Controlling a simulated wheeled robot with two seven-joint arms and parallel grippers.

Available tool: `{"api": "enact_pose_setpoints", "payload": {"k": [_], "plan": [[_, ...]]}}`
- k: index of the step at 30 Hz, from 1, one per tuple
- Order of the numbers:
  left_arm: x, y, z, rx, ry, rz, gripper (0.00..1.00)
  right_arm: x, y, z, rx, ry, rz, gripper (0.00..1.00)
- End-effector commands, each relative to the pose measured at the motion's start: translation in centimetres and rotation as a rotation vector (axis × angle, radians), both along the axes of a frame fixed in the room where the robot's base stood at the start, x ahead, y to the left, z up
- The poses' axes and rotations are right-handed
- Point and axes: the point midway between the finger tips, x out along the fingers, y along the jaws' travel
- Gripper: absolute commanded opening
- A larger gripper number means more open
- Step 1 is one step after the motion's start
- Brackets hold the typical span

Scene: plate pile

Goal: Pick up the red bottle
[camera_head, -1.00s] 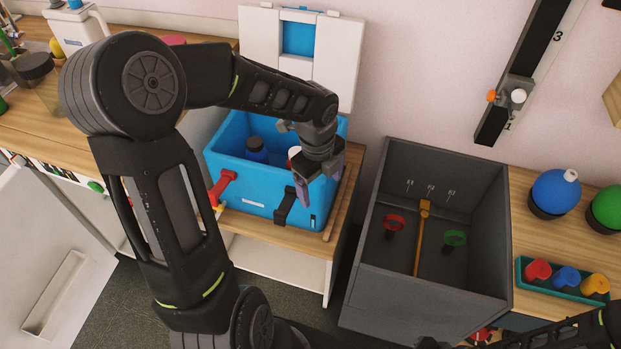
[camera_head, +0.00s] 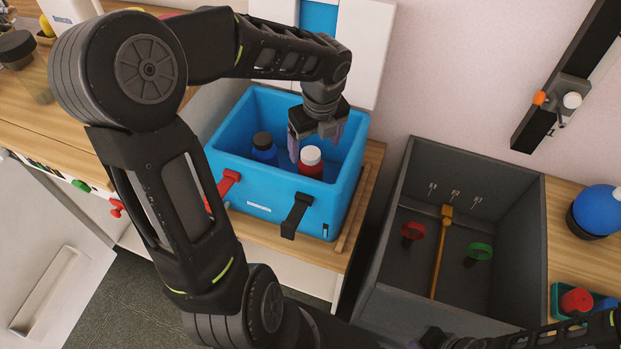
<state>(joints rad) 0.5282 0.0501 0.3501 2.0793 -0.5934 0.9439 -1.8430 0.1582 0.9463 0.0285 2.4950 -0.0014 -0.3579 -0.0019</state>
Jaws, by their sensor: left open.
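The red bottle (camera_head: 311,168) has a white cap and stands inside the blue bin (camera_head: 262,187), toward its right side. The bin's wall hides part of its body. My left gripper (camera_head: 316,146) is open over the bin, with its fingers pointing down just above and behind the bottle's cap. The fingers look apart from the bottle, though the exact gap is hard to judge. My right gripper (camera_head: 437,338) shows only in part at the bottom edge, dark and too cut off to read.
A blue bottle (camera_head: 264,150) with a dark cap stands beside the red one in the bin. The bin has red and black latches and sits on a wooden shelf. A grey sink-like box (camera_head: 455,210) with red and green rings stands to the right.

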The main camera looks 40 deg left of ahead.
Motion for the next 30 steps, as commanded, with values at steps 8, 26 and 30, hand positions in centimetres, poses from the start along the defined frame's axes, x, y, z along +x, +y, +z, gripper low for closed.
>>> {"api": "enact_pose_setpoints", "payload": {"k": [8, 26, 30], "plan": [[-0.1, 0.3, -2.6, 0.010, 0.003, -0.011, 0.82, 0.0, 0.0, -3.0, -0.001, 0.000, 0.000, 0.00], [-0.1, 0.6, -4.1, 0.011, 0.006, -0.013, 0.82, 0.0, -0.1, -3.5, -0.001, -0.001, 0.001, 0.00], [0.0, 0.7, -5.2, 0.012, 0.004, -0.014, 0.82, 0.0, -0.1, -3.6, -0.001, -0.001, 0.001, 0.00]]}}
